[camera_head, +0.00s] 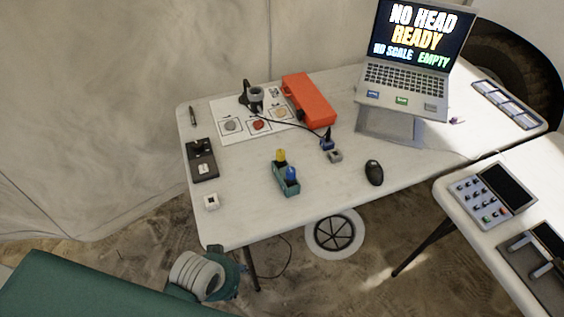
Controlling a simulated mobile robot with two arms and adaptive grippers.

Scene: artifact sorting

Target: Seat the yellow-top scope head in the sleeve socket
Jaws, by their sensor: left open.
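The yellow-top scope head (281,156) stands upright in a small teal holder (287,188) near the table's front middle. A blue-top head (291,174) stands beside it in the same holder. A black stand with a grey ring-shaped sleeve (256,94) is at the back left, on a printed mat; I take this for the sleeve socket, and its opening is too small to make out. My left gripper (236,276) is low at the bottom, below the table's front edge, open and apart from the heads. Its fingers are hardly distinguishable. My right gripper is not in view.
An orange case (309,100) lies behind. A dark device (202,160) and white cube (211,201) are left; a mouse (374,172) is right. The laptop (407,60) reads "NO HEAD READY".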

